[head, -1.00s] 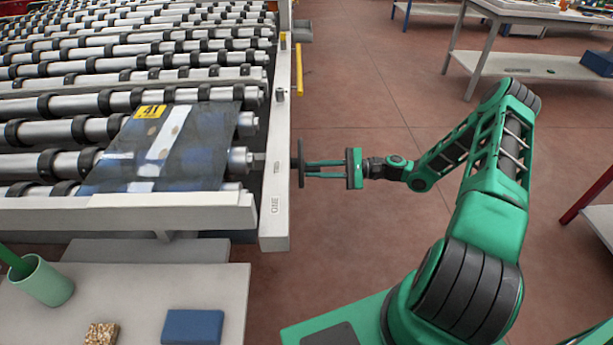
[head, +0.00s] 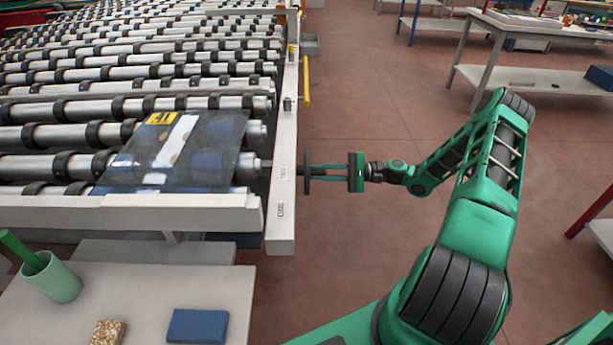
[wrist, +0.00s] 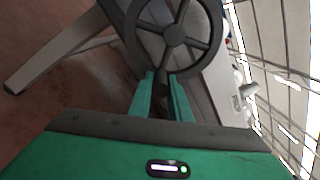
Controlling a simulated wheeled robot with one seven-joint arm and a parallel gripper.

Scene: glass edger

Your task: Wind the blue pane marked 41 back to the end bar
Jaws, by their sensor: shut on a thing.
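The blue pane (head: 205,155) lies flat on the rollers near the front of the conveyor, with a yellow label (head: 161,118) at its far left corner and a pale strip along it. The label's digits are hard to read now. The end bar (head: 150,212) runs across the front, and the pane's near edge is close behind it; I cannot tell if they touch.
The side rail (head: 284,150) carries small labels beside the wheel. A low bench (head: 150,290) in front holds a green cup (head: 55,279), a blue block (head: 197,326) and a speckled block (head: 108,333). Open floor (head: 370,120) lies right of the conveyor.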

